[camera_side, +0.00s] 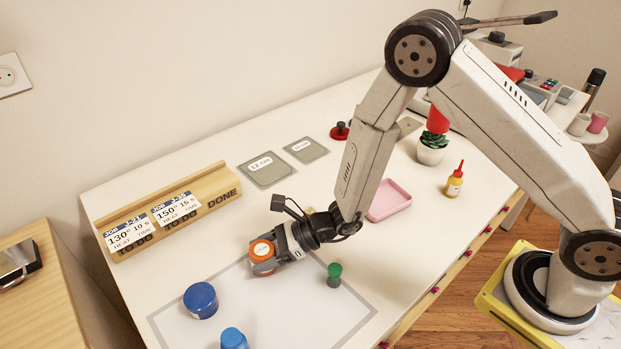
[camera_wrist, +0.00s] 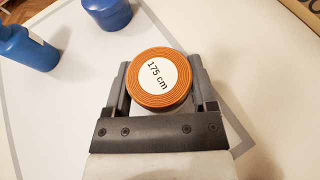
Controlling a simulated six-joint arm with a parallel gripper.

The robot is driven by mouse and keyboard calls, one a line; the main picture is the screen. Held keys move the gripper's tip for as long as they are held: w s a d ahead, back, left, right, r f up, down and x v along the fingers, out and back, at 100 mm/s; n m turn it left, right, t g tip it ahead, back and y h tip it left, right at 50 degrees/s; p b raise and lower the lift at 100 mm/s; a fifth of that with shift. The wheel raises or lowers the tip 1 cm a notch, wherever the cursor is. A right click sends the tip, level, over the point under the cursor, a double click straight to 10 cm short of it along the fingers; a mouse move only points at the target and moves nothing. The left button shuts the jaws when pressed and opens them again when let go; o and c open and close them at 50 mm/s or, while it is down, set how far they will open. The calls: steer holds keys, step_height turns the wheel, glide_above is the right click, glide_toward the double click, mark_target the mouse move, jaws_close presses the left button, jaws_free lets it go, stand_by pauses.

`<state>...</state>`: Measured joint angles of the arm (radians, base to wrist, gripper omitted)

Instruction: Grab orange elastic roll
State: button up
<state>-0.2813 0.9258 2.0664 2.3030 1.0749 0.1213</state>
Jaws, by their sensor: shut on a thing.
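The orange elastic roll (camera_side: 262,250) is at the upper edge of the grey-bordered area on the white table in the side view. In the wrist view the orange roll (camera_wrist: 160,80) shows a white round label reading "175 cm". My gripper (camera_side: 266,258) is shut on it, with one finger on each side of the roll in the wrist view (camera_wrist: 160,85). I cannot tell whether the roll touches the table or is slightly above it.
A blue round container (camera_side: 201,300), a blue bottle (camera_side: 234,339) and a green-topped stamp-like piece (camera_side: 334,275) stand nearby. A wooden job-card holder (camera_side: 170,215) is at the left. Grey mats (camera_side: 265,169), a pink tray (camera_side: 389,200) and a yellow bottle (camera_side: 454,180) lie farther back and right.

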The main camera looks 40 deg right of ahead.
mark_target(262, 248)
steer(key=shift+r, duration=0.1)
steer(key=shift+r, duration=4.9)
steer(key=shift+d, duration=0.1)
